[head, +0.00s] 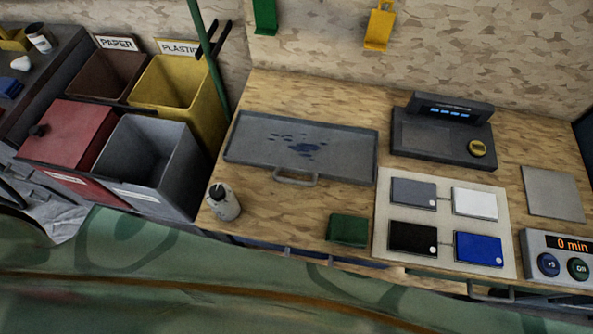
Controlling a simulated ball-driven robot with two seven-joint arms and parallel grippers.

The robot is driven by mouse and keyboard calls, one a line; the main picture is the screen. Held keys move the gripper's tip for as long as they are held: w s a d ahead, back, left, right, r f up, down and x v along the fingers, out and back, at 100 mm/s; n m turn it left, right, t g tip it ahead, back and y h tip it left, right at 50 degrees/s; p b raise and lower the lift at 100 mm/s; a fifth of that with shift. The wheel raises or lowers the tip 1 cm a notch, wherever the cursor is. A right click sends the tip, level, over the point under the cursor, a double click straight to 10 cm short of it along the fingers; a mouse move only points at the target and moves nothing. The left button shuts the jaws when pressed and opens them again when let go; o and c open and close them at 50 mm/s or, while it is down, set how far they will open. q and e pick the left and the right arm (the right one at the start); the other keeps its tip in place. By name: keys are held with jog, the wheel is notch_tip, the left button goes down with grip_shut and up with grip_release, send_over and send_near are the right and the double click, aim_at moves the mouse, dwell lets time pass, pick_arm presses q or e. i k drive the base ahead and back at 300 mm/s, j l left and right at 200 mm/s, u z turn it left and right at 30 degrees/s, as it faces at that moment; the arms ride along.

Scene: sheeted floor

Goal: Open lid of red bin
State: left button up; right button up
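The red bin (50,176) stands at the left in the head view, in front of the brown bin and beside the grey one. Its red lid (72,136) lies flat over the top and is closed. A black knob (39,131) sits near the lid's left edge. The front of the bin carries a pale label that I cannot read. Neither of my grippers is in view. The inside of the red bin is hidden by the lid.
Open grey (150,165), yellow (180,90) and brown (107,75) bins adjoin the red bin. A green pole (208,50) rises behind them. Green patterned sheeting (200,270) fills the foreground.

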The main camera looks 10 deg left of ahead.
aim_at(64, 135)
jog(key=u, duration=0.4)
jog(key=k+u, duration=0.1)
jog(key=u, duration=0.3)
jog(key=k+u, duration=0.1)
jog(key=u, duration=0.75)
jog(key=k+u, duration=0.1)
jog(key=u, duration=0.3)
